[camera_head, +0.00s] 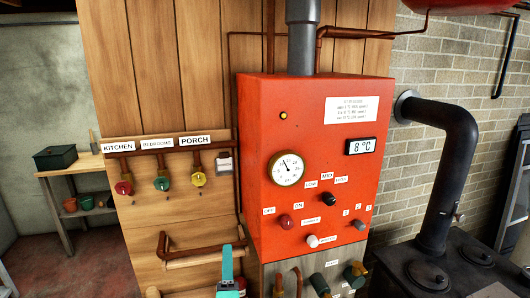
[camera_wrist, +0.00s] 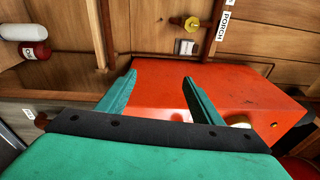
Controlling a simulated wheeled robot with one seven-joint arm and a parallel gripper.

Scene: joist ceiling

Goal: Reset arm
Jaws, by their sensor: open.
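My gripper (camera_wrist: 160,77) is open and empty in the wrist view, its two green fingers apart with the orange-red boiler box (camera_wrist: 225,85) behind them. In the head view my teal gripper (camera_head: 227,252) shows at the bottom, in front of the wood panel and just left of the boiler's lower corner. The boiler box (camera_head: 325,107) carries a round gauge, an 8 °C display and several knobs. Whether the fingers touch anything cannot be told.
Red, green and yellow valves (camera_head: 162,183) under labels line the panel at left. A black stove (camera_head: 440,272) with a flue pipe (camera_head: 447,175) stands right. A shelf (camera_head: 83,163) stands far left, beside open floor.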

